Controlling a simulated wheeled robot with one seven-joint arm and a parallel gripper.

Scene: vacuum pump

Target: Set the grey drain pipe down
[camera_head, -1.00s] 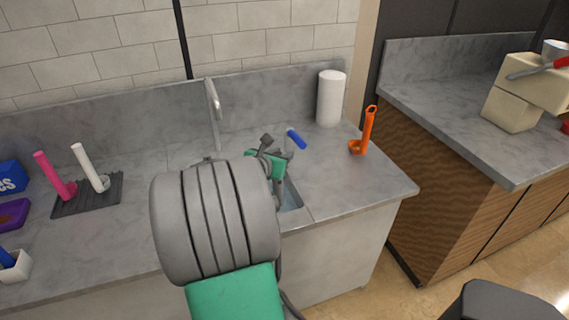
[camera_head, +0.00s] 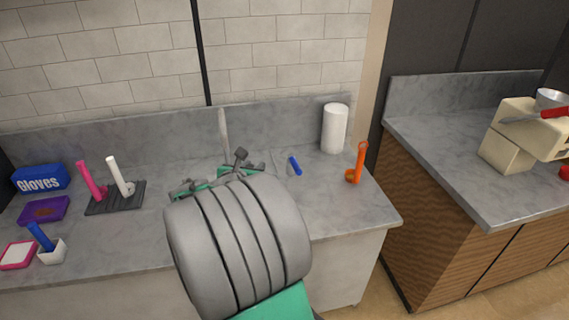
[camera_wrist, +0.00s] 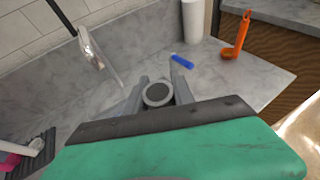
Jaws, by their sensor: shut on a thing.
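In the wrist view my gripper (camera_wrist: 157,92) is shut on the grey drain pipe (camera_wrist: 158,94), whose round open end faces the camera between the fingers. The pipe is over the grey counter (camera_wrist: 215,75), near the faucet; I cannot tell whether it touches the counter. In the head view my arm hides most of the gripper, the pipe and the sink. The faucet (camera_wrist: 92,48) stands to the left of the gripper in the wrist view.
A blue cylinder (camera_head: 295,166), a white roll (camera_head: 334,128) and an orange tool (camera_head: 357,163) stand or lie right of the gripper. A dark rack (camera_head: 116,197) with pink and white handled items is at left. Counter between rack and faucet is fairly clear.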

